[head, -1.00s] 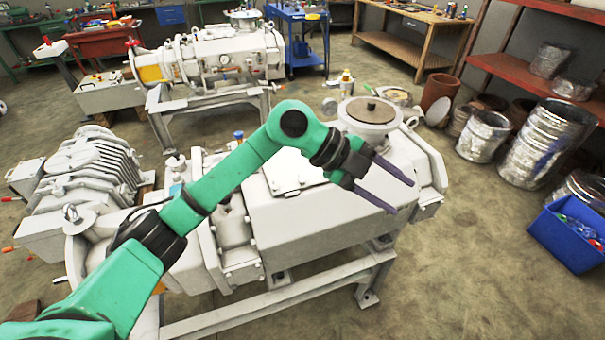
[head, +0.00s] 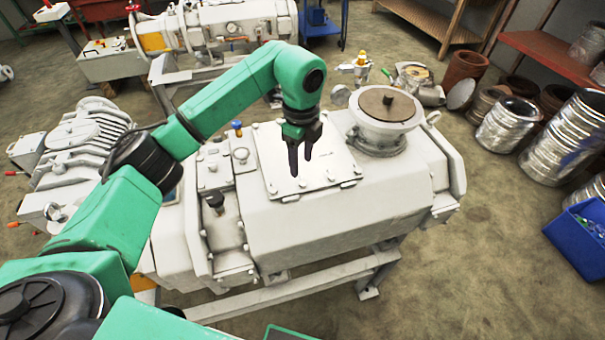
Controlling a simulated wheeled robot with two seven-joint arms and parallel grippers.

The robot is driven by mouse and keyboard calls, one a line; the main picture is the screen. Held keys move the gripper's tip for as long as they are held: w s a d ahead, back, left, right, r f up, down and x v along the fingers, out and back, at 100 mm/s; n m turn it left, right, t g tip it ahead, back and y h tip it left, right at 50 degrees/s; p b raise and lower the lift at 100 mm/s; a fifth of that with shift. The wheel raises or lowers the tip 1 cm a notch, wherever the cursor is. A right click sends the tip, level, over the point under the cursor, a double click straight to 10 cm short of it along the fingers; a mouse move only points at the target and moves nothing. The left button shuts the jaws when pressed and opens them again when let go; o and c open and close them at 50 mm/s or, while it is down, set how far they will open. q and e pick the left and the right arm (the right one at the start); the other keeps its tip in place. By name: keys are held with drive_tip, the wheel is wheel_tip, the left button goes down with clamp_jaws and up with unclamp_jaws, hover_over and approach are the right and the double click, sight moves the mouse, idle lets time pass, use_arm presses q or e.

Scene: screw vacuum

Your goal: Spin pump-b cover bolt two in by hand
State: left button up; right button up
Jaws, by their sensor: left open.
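The near pump (head: 335,225) is a large white casing on a pale metal stand. A flat square cover plate (head: 333,172) lies on its top, with small fasteners along its edges. Which one is bolt two, I cannot tell. My left gripper (head: 300,172) is open and points down over the middle of the plate. Its two dark fingers are close together, and I see nothing between them. Whether the tips touch the plate is unclear. My left arm and gripper hide part of the plate's far-left side. My right gripper is not in view.
A round flanged port (head: 376,134) with a brown disc on top rises right of the plate. Another white pump (head: 237,22) stands behind. Metal cans (head: 508,124) and a blue bin (head: 580,236) stand on the floor at right. The floor at lower right is clear.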

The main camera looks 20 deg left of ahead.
use_arm(q)
drive_tip(key=p, duration=0.1)
hover_over(303, 183)
wheel_tip(303, 183, down, 5)
drive_tip(key=shift+s+f, duration=0.1)
drive_tip(key=shift+s, duration=0.05)
drive_tip(key=f, duration=0.3)
drive_tip(key=shift+w, duration=0.25)
drive_tip(key=shift+s+f, duration=0.1)
drive_tip(key=shift+s, duration=0.15)
drive_tip(key=shift+c, duration=1)
clamp_jaws()
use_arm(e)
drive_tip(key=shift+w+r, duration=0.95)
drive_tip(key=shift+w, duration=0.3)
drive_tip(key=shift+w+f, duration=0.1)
